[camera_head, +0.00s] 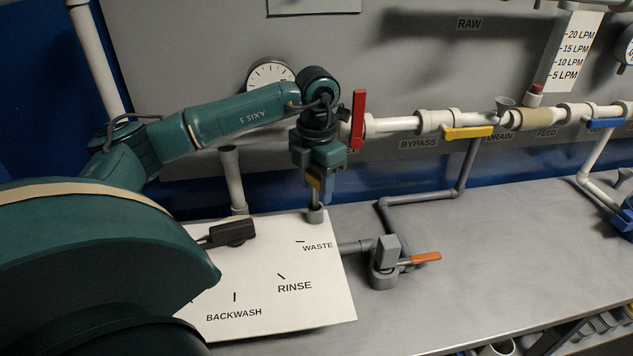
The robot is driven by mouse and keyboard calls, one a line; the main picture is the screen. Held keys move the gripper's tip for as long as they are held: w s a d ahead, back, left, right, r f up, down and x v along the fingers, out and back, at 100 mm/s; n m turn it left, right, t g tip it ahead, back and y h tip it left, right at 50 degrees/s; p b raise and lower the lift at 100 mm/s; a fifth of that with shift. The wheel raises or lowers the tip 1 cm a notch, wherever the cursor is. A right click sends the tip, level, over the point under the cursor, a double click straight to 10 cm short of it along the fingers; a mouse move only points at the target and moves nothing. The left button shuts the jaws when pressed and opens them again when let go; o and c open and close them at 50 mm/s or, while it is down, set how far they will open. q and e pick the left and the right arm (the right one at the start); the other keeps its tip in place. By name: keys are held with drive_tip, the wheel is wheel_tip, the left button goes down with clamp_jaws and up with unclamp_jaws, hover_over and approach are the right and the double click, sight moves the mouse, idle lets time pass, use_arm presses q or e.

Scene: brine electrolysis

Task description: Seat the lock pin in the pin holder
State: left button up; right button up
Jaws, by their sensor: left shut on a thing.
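My left gripper (319,184) points straight down over the back right corner of the white dial plate. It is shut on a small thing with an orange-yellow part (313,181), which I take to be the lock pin. The fingers hide most of it. Directly below stands a short grey cylinder (316,215), which looks like the pin holder. The fingertips are close above the cylinder; I cannot tell whether the pin touches it or is inside it. My right gripper is not in view.
The white plate (330,290) is marked WASTE, RINSE and BACKWASH and carries a black lever (231,233). A grey valve with an orange handle (426,258) stands to its right. The bench (510,240) is clear further right.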

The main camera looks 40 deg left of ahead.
use_arm(q)
drive_tip(key=shift+f, duration=0.55)
idle(0.6)
drive_tip(key=shift+s+f+b, duration=0.1)
drive_tip(key=shift+f+b, duration=0.05)
drive_tip(key=shift+b, duration=0.2)
drive_tip(key=shift+p, duration=0.3)
idle(0.9)
drive_tip(key=shift+f+b, duration=0.2)
drive_tip(key=shift+b, duration=0.1)
drive_tip(key=o, duration=1.1)
drive_tip(key=shift+s, duration=0.1)
drive_tip(key=shift+r+p, duration=0.35)
drive_tip(key=shift+p, duration=0.05)
drive_tip(key=shift+f, duration=0.1)
drive_tip(key=shift+c, duration=0.5)
